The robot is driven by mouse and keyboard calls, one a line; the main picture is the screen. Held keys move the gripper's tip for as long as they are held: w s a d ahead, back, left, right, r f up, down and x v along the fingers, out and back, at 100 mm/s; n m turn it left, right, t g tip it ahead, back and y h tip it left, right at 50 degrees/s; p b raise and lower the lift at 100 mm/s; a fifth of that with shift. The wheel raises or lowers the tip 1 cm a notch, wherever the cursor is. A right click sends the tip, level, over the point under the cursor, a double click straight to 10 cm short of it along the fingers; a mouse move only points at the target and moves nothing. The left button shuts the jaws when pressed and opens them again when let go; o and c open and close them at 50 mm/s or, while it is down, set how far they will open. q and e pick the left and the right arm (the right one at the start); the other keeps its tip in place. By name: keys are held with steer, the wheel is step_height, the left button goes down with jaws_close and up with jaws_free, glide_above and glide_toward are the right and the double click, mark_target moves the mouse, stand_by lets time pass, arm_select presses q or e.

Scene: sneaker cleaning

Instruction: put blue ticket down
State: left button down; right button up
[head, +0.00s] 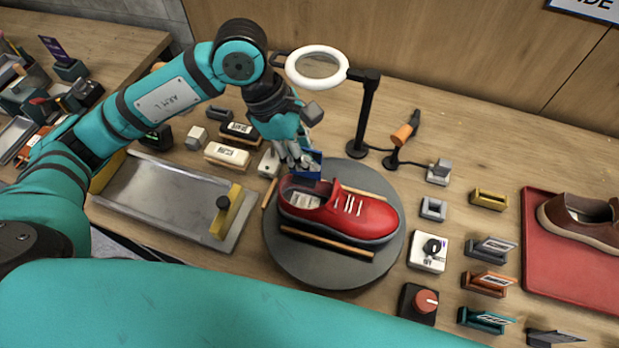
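My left gripper (303,163) reaches in from the upper left, over the back edge of the grey round turntable (290,262). A blue ticket (313,158) shows at its fingertips, and the fingers appear closed on it. The ticket is just behind the heel of a red sneaker (362,214) and is partly hidden by the fingers. From this angle I cannot tell whether it touches the shoe or the turntable. My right gripper is not in view.
A metal tray (160,200) lies left of the turntable, and brushes (227,155) lie behind it. A ring magnifier (317,66) stands close to my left wrist. Several small card holders (485,283), some with cards, stand at right, near a red mat (560,275) with a brown shoe (585,220).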

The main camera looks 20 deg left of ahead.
mark_target(298, 179)
arm_select(q)
steer(key=f, duration=0.2)
steer(key=s+f+p, duration=0.1)
steer(key=f, duration=0.1)
steer(key=shift+s+a+f, duration=0.1)
steer(key=shift+s+a, duration=0.05)
steer(key=shift+f, duration=0.6)
steer(key=f+p, duration=0.1)
steer(key=f, duration=0.2)
steer(key=shift+w+f, duration=0.15)
steer(key=shift+w, duration=0.05)
steer(key=shift+f, duration=0.1)
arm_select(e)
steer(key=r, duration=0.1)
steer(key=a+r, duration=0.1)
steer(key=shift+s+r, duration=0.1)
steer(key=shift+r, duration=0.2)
arm_select(q)
steer(key=shift+f, duration=0.15)
steer(key=c, duration=1.8)
jaws_free()
steer(key=shift+o, duration=0.2)
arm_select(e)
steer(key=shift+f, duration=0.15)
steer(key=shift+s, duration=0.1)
